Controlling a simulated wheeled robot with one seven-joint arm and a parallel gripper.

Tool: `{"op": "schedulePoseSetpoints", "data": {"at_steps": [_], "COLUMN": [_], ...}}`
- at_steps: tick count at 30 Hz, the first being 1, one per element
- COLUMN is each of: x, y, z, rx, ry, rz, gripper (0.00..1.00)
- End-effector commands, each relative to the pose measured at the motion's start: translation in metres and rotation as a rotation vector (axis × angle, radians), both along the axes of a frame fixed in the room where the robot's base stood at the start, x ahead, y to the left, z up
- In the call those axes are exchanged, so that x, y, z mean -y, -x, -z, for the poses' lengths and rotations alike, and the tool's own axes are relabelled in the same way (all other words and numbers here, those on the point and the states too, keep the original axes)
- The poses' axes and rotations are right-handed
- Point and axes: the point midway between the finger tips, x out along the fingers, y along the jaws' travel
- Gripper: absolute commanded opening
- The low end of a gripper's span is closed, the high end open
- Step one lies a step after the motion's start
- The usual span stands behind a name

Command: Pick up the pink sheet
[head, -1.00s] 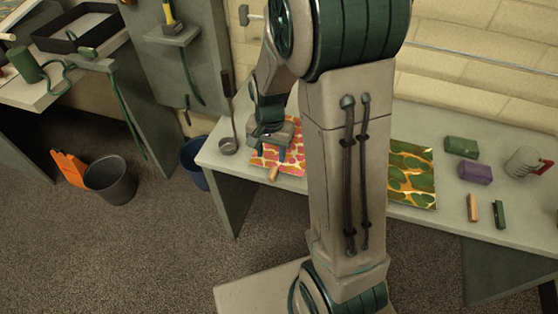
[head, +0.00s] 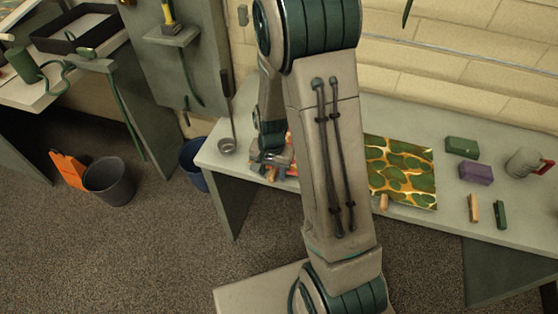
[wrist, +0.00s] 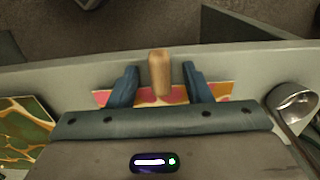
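The pink sheet (wrist: 176,97), patterned in pink, red and yellow, lies flat on the bench by its front edge. In the head view only a small part of the pink sheet (head: 291,171) shows behind my arm. My gripper (wrist: 160,71) is over the sheet, its two blue fingers wide apart with nothing clamped. A wooden block (wrist: 159,76) stands out between the fingers at the sheet's front edge. The gripper body hides most of the sheet, and I cannot tell whether the fingers touch it.
A green and orange sheet (head: 401,172) lies to the right on the bench. A ladle (wrist: 292,103) is close by on the other side. Green (head: 462,147) and purple (head: 476,173) blocks and a mug (head: 524,163) stand farther right. A blue bucket (head: 193,165) is on the floor.

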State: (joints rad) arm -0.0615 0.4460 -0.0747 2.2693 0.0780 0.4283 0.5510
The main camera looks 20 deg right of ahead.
Motion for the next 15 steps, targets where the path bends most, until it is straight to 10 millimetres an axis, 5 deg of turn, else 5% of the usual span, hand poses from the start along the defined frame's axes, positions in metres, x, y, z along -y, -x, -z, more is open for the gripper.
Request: {"op": "schedulePoseSetpoints", "data": {"at_steps": [1, 5, 15], "x": [0.0000, 0.0000, 0.0003], "y": [0.0000, 0.0000, -0.0001], "z": [-0.0001, -0.0002, -0.0006], "rx": [0.000, 0.000, 0.000], "ry": [0.000, 0.000, 0.000], "rz": [0.000, 0.000, 0.001], "gripper": [0.32, 0.00, 0.00]}}
